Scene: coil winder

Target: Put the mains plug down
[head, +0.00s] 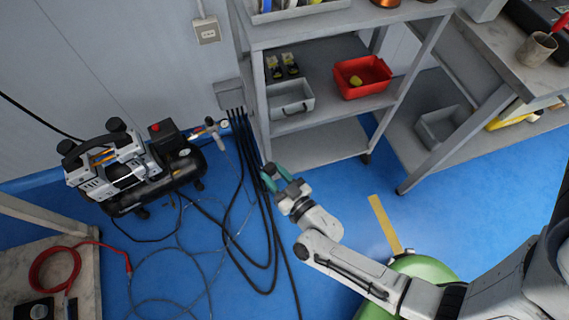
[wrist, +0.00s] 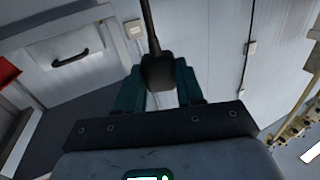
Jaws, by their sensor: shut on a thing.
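The mains plug (wrist: 158,74) is black, with a dark cable running up from it in the wrist view. My gripper (head: 274,177) has teal fingers, and in the wrist view they stand on either side of the plug, shut on it. In the head view my gripper is above the blue floor, in front of the grey shelf unit and beside the black cables. The plug is too small and dark to make out there. I cannot tell its exact height above the floor.
A grey shelf unit (head: 318,139) holds a red bin (head: 362,77) and a grey bin (head: 290,98). Black cables (head: 250,150) hang from the wall to the floor. An air compressor (head: 130,170) stands left. Blue floor (head: 345,190) is open right of my gripper; a workbench (head: 510,75) stands beyond.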

